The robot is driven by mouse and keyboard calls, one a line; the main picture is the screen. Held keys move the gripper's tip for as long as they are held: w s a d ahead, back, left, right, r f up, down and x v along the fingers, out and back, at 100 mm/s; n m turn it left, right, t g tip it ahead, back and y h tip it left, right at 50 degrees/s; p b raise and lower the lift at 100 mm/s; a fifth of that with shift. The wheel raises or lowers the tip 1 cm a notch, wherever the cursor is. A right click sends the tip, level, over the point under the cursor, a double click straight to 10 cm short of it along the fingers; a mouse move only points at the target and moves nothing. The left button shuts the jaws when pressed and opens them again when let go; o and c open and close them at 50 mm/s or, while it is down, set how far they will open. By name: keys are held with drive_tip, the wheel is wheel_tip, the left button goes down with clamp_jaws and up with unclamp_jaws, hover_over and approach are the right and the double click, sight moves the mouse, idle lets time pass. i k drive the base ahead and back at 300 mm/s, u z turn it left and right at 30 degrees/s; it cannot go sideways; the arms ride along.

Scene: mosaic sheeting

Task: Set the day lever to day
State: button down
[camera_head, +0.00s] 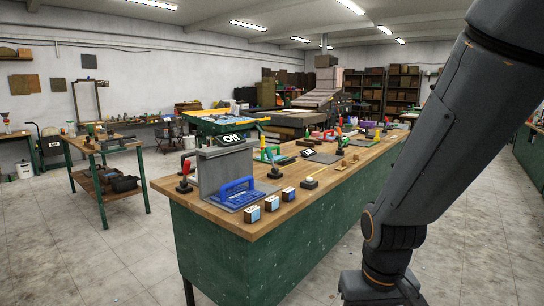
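Several small upright levers or handles with coloured knobs stand on the long wooden-topped workbench (240,224). A red-topped one (185,178) stands at the near left end, beside a grey upright plate. I cannot tell which is the day lever, nor read any day mark or setting. My arm crosses the right side of the view, apart from the levers in the picture. Its lower end reaches the bottom edge, and my gripper's fingers are not in view.
A blue-handled tool (237,188) and three small boxes, one of them nearest (252,215), lie near the bench's front edge. A smaller wooden table (105,145) stands at left. Concrete floor (80,260) is clear at front left. Shelves (403,88) stand at the back.

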sight(274, 169)
drive_tip(key=z, duration=0.35)
drive_tip(key=i, duration=0.5)
drive_tip(key=z, duration=0.9)
drive_tip(key=i, duration=2.1)
drive_tip(key=u, duration=1.25)
drive_tip(key=i, duration=0.6)
drive_tip(key=u, duration=0.6)
